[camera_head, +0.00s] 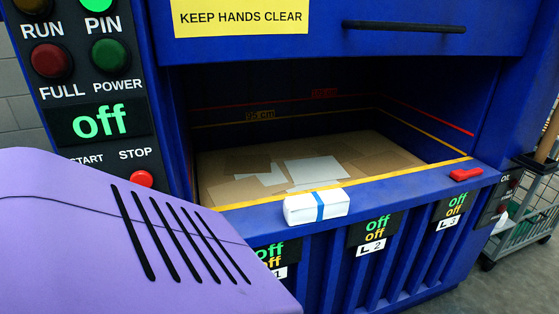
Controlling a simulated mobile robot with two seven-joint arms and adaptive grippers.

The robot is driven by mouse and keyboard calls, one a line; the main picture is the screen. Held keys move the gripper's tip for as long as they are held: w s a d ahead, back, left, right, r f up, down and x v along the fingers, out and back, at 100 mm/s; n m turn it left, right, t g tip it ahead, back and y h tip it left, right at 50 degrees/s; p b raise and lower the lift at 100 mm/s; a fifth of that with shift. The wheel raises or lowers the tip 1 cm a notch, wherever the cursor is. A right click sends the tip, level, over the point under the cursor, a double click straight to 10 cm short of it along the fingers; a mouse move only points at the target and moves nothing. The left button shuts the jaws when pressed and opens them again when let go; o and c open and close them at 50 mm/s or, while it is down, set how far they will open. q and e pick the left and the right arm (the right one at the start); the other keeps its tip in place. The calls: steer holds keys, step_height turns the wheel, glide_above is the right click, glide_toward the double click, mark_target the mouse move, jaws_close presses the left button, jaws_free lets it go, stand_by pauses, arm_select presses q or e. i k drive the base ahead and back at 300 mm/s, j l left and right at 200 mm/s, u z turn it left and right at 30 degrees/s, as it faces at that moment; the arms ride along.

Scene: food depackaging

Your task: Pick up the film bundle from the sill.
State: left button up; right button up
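The film bundle (302,210) is a small white block with a blue band around its middle. It lies on the blue sill (405,186) of the machine, left of the sill's middle, close to the front edge. It lies flat and nothing touches it from above. Neither of my grippers shows in the head view.
A red object (466,174) sits on the sill's right end. Behind the sill is an open chamber with flat cardboard (390,153) and white sheets. A raised blue door with a black handle (404,26) hangs above. A wire cart (530,215) stands right.

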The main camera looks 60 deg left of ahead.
mark_target(314, 207)
steer(key=u, duration=1.65)
